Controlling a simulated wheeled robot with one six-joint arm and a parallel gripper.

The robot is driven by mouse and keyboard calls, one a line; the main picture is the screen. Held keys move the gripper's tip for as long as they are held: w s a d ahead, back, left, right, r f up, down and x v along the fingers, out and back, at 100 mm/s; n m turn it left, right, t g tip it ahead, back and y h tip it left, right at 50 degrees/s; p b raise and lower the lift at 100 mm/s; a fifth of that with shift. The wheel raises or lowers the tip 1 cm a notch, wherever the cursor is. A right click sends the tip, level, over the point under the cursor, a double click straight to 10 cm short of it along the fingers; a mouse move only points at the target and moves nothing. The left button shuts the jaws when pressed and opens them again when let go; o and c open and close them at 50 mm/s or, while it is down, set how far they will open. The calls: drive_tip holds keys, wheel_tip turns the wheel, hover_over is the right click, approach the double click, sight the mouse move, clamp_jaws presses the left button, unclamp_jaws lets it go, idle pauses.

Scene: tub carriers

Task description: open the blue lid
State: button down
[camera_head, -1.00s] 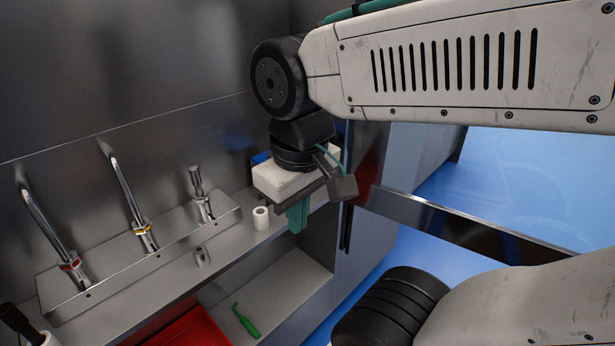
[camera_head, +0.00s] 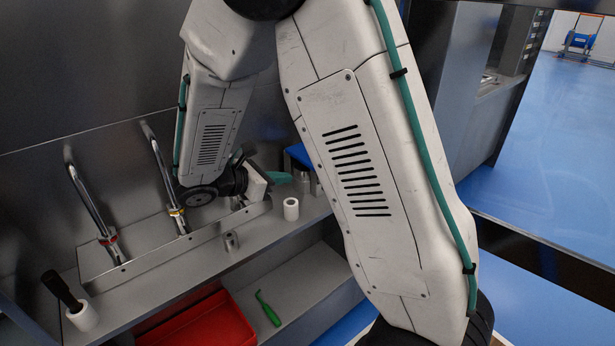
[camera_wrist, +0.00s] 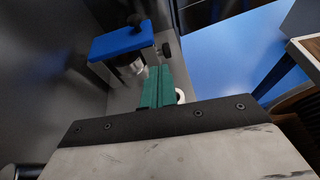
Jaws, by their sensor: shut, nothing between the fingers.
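The blue lid (camera_wrist: 120,42) shows in the wrist view as a flat blue top with a dark knob on it, at the upper left. In the head view the blue lid (camera_head: 299,154) is partly hidden behind my arm, at the back of the steel shelf. My gripper (camera_wrist: 157,84) has teal fingers shut together with nothing between them. They point toward the blue lid and appear just short of it and to its right in the wrist view. In the head view my gripper (camera_head: 281,177) is left of and below the lid. I see no contact, but the gap is hard to judge.
A white roll (camera_head: 291,209) and a small metal cup (camera_head: 231,241) stand on the shelf. Metal taps (camera_head: 88,205) rise at the left. A red tub (camera_head: 205,322) and a green tool (camera_head: 267,308) lie below. Blue floor is open at the right.

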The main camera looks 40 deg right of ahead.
sight(317, 175)
drive_tip(key=shift+n, duration=0.4)
drive_tip(key=x, duration=0.6)
drive_tip(key=w+x, duration=0.1)
drive_tip(key=x, duration=0.3)
drive_tip(key=shift+w+a+f, duration=0.1)
drive_tip(key=shift+f, duration=0.15)
drive_tip(key=shift+r, duration=0.1)
